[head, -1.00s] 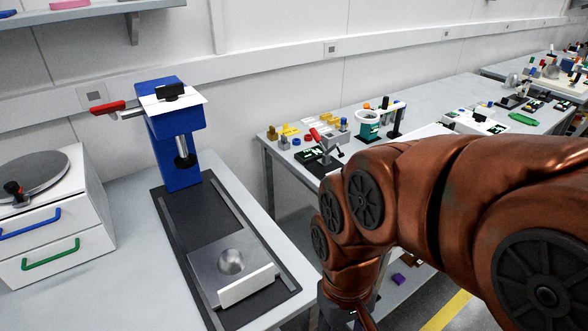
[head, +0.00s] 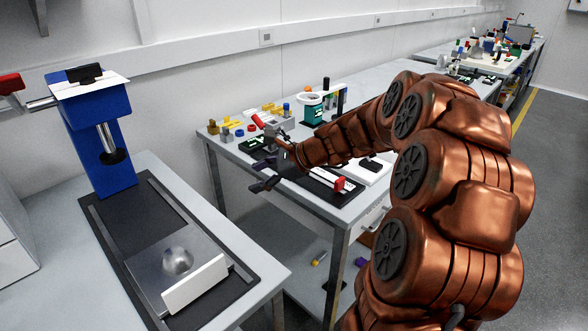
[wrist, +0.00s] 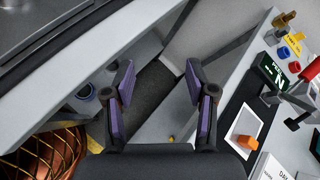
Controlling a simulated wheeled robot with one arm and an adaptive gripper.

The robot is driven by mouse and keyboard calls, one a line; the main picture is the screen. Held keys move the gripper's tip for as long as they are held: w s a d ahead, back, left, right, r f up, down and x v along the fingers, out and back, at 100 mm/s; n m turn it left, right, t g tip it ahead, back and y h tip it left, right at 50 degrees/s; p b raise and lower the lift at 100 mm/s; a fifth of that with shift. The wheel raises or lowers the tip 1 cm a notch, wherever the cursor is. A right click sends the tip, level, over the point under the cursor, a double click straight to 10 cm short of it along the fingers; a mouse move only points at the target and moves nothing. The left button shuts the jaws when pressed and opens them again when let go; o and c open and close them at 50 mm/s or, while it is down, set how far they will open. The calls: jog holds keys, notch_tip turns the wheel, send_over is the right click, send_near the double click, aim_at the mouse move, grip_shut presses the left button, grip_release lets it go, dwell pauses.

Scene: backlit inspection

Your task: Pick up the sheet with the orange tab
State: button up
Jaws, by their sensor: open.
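My gripper (wrist: 160,75) is open and empty in the wrist view, its two purple-padded fingers spread above the floor gap between the two tables. In the head view, my gripper (head: 257,176) is at the left edge of the second table. A small orange piece (wrist: 246,142) lies at the lower edge of a white, dark-framed panel (wrist: 243,121) in the wrist view, right of my fingers and apart from them. It looks like the tabbed sheet, but I cannot tell surely. In the head view, my arm and gripper partly cover that area.
The near table holds a blue press (head: 98,130) and a metal plate (head: 150,268) with a white bar (head: 195,284). On the second table stand a green ring holder (head: 312,108), a red-handled clamp (head: 258,121) and several small coloured parts. Open floor lies at the right.

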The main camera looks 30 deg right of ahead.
jog(key=w+d+f+m+t+h, duration=0.1)
jog(key=d+m, duration=0.2)
jog(key=d, duration=0.3)
jog(key=w+d+f+m+t+h+b, duration=0.1)
jog(key=d+m+t, duration=0.1)
jog(key=d, duration=0.5)
jog(key=w+d+f+m+t+h+b, duration=0.1)
jog(key=w+d+m, duration=0.1)
jog(key=d+m, duration=0.2)
jog(key=shift+d+f, duration=0.15)
jog(key=shift+d, duration=0.6)
jog(key=shift+d+f, duration=0.15)
jog(key=shift+d, duration=0.6)
jog(key=shift+d+x, duration=0.25)
jog(key=shift+x, duration=1.65)
jog(key=shift+d+x, duration=0.2)
jog(key=shift+x, duration=1.7)
jog(key=shift+w, duration=0.2)
jog(key=c, duration=1)
jog(key=shift+r, duration=0.15)
